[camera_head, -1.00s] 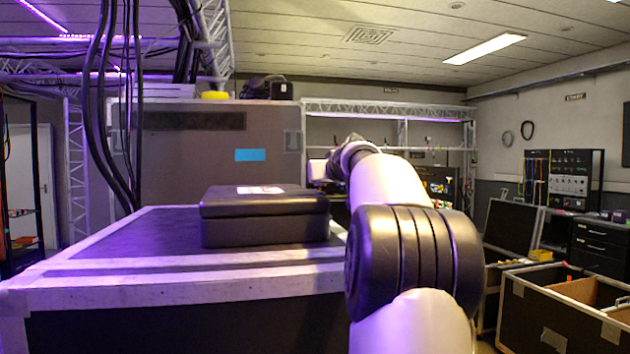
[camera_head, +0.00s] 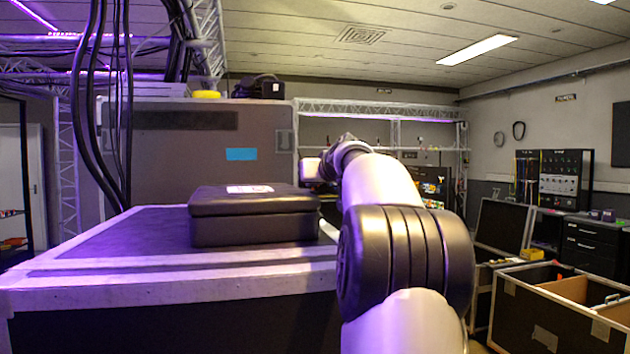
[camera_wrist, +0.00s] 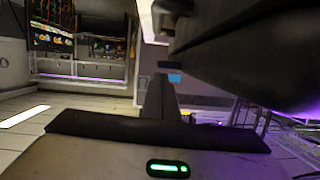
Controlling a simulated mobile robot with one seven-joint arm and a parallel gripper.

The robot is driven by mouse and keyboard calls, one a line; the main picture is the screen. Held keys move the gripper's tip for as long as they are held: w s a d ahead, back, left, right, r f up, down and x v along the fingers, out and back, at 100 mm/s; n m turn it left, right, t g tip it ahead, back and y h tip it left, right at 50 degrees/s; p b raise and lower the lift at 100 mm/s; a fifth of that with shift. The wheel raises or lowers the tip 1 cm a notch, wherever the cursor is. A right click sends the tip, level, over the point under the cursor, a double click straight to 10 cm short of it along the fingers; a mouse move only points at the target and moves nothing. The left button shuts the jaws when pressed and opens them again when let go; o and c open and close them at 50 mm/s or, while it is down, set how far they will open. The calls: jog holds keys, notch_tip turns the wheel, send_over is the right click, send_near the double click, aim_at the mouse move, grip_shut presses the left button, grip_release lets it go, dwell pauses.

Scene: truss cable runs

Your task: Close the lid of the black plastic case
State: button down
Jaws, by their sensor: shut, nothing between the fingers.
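The black plastic case (camera_head: 255,220) sits on the dark top of a large flight case in the head view. Its lid (camera_head: 240,198) lies down flat over the base, with a seam line between them and a white label on top. In the wrist view a large dark body, apparently the case (camera_wrist: 250,50), fills the upper right, close to my gripper. My gripper (camera_wrist: 166,68) is shut and empty in the wrist view, beside that dark body. In the head view my arm stands right of the case, and my fingers cannot be made out. Whether they touch the case is unclear.
The flight case (camera_head: 180,295) has pale metal edges. Behind it stands a taller dark case (camera_head: 200,165) with a blue label (camera_head: 241,154). Black cables (camera_head: 122,110) hang at the left. An open crate (camera_head: 550,310) stands on the right.

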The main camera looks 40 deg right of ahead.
jog(key=r, duration=0.2)
jog(key=r+p, duration=0.1)
jog(key=shift+a+r, duration=0.2)
jog(key=shift+r, duration=0.15)
jog(key=b+v, duration=0.3)
jog(key=v, duration=0.7)
jog(key=shift+f, duration=0.3)
